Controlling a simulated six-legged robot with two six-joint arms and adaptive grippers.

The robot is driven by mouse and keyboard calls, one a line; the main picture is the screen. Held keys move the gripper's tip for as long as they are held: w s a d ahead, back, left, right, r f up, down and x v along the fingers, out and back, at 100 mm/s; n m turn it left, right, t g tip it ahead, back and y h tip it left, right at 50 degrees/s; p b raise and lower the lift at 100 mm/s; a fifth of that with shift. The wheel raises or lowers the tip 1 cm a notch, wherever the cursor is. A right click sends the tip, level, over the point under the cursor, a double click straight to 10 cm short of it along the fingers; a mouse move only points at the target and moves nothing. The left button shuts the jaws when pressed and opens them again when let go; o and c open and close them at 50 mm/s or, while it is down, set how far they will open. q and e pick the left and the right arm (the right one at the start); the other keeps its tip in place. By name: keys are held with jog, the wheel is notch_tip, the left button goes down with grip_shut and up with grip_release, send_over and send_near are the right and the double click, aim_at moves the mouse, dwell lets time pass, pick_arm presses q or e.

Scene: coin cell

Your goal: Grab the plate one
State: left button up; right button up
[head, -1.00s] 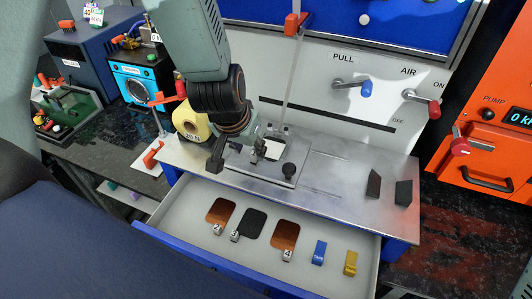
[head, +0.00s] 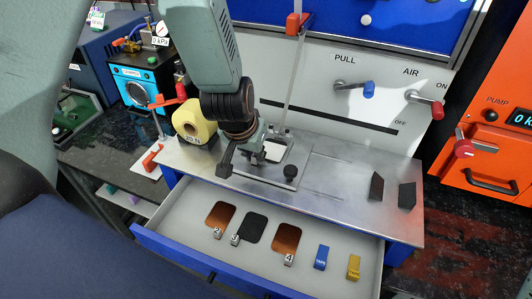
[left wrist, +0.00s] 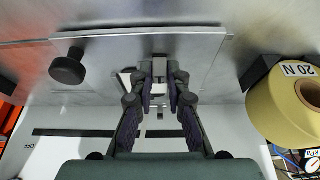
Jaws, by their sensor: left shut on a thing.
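My left gripper (head: 257,155) is low over the metal fixture plate (head: 254,181) on the steel bench top. In the left wrist view its fingers (left wrist: 160,82) are closed on a small grey block (left wrist: 159,69); the fingertips partly hide it. A white square piece (head: 274,152) sits right beside the gripper on the fixture. I cannot read a number 1 on anything. In the open drawer lie a copper plate tagged 2 (head: 221,213), a black plate tagged 3 (head: 252,227) and a copper plate tagged 4 (head: 287,237). My right gripper is not in view.
A black knob (head: 291,171) stands on the fixture. A yellow 20 N roll (head: 193,121) is left of the gripper. Blue (head: 321,256) and yellow (head: 353,266) pieces lie in the drawer (head: 170,228). Two dark pieces stand at the bench's right; the middle-right bench top is clear.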

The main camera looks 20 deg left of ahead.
pick_arm(q)
jog(key=shift+s, duration=0.1)
grip_shut()
jog(key=shift+r, duration=0.1)
jog(key=shift+r+p, duration=0.4)
jog(key=shift+r, duration=0.1)
notch_tip(320, 180, up, 17)
jog(key=p, duration=1.3)
jog(key=shift+f, duration=0.1)
